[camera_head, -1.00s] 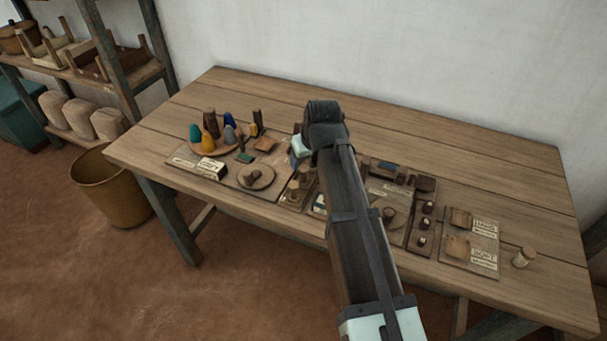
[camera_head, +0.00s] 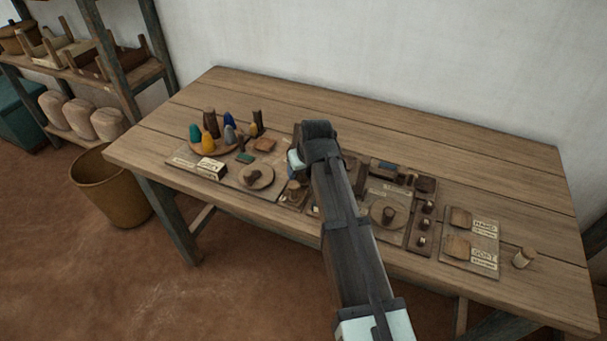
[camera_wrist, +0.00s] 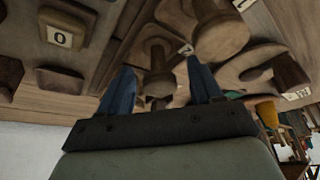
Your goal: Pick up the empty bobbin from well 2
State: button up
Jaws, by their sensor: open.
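In the wrist view my gripper (camera_wrist: 160,68) is open, its two blue fingers spread on either side of a small brown wooden bobbin (camera_wrist: 158,55). The bobbin shows between the fingers as a flanged spool; I cannot tell whether the fingers touch it. No thread shows on it. A small label (camera_wrist: 186,49) lies beside it, too small to read, so I cannot confirm that this is well 2. In the head view my gripper (camera_head: 296,163) is over the middle of the table, mostly hidden by my arm, which also covers part of the wells.
A larger round wooden piece (camera_wrist: 220,38) stands close to the right finger. A tile marked 0 (camera_wrist: 59,37) is at left. The back is clear.

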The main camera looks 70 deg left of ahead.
jog(key=c, duration=1.1)
jog(key=shift+r, duration=0.15)
